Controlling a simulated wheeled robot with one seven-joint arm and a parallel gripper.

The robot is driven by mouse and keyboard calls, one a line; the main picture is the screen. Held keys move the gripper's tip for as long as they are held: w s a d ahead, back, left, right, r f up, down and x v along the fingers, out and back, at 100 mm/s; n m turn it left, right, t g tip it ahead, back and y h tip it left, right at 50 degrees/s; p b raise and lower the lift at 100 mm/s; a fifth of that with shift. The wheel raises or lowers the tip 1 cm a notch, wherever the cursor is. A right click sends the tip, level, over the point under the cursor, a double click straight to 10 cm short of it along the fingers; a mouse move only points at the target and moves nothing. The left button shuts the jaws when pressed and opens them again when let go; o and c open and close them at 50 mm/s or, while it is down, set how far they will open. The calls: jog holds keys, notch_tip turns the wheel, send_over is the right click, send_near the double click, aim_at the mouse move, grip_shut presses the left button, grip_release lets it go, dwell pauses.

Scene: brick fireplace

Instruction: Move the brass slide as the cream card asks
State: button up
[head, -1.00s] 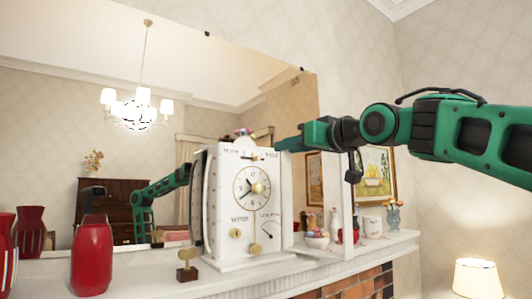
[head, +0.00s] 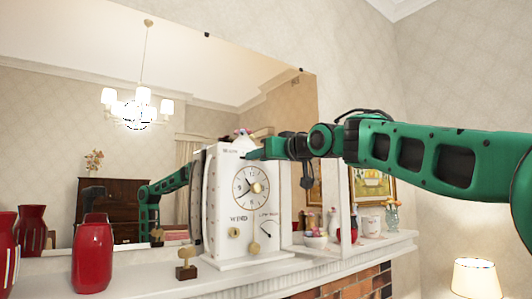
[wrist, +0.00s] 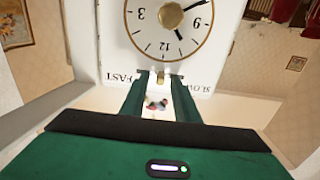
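A white clock (head: 225,215) stands on the mantel with a dial, a brass centre knob and a slot marked SLOW and FAST near its top. The brass slide (wrist: 160,77) shows in the wrist view about midway between the two words; that view has the clock upside down. My gripper (head: 253,155) is in front of the slide and hides it in the head view. In the wrist view my gripper's fingertips (wrist: 160,74) lie either side of the slide, with a small gap seemingly on each side. I cannot make out a cream card.
A brass key on a dark block (head: 187,262) stands in front of the clock's left side. A red vase (head: 92,258) is farther left. A cup (head: 371,226) and small ornaments stand at the right. A large mirror (head: 60,110) is behind.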

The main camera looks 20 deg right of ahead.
jog(key=shift+w+d, duration=0.1)
jog(key=shift+d, duration=0.05)
grip_shut()
jog(key=shift+f, duration=0.2)
dwell(1.1)
